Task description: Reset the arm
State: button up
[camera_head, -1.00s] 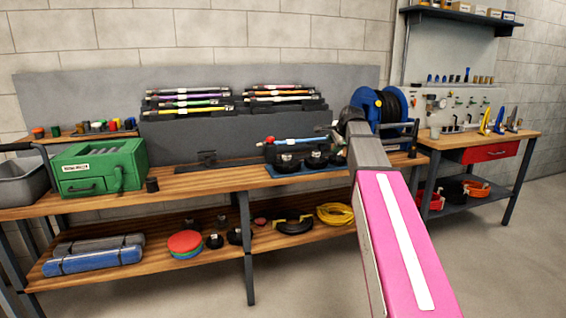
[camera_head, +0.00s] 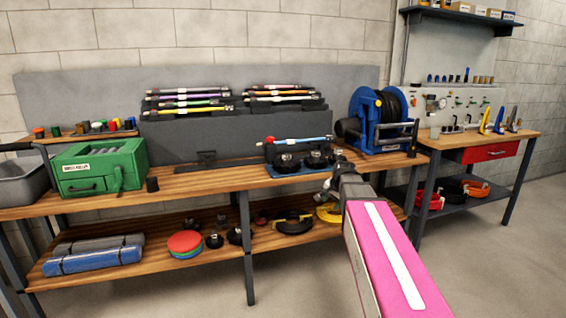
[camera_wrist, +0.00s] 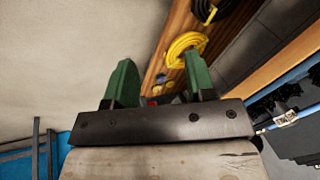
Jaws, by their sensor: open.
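My gripper (camera_head: 326,190) is at the end of my pink arm, in front of the bench's front edge in the head view. In the wrist view its two green fingers (camera_wrist: 160,88) stand apart with nothing between them. Beyond the fingers, the wrist view shows the lower shelf with a yellow coil (camera_wrist: 184,46). The fingertips are too small to make out clearly in the head view.
The wooden bench (camera_head: 215,180) carries a green machine (camera_head: 100,168), a rack of rods (camera_head: 232,135), a blue rod (camera_head: 300,140) on a holder with black brushes (camera_head: 287,162), and a blue reel (camera_head: 378,118). The floor (camera_head: 500,260) at right is clear.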

jog(key=s+f+n+g+h, duration=0.1)
jog(key=s+f+n+g, duration=0.3)
jog(key=s+f, duration=1.6)
jog(key=n, duration=0.4)
jog(key=shift+s+a+f+n, duration=0.15)
jog(key=shift+s+a+n, duration=0.15)
jog(key=shift+s+a, duration=0.1)
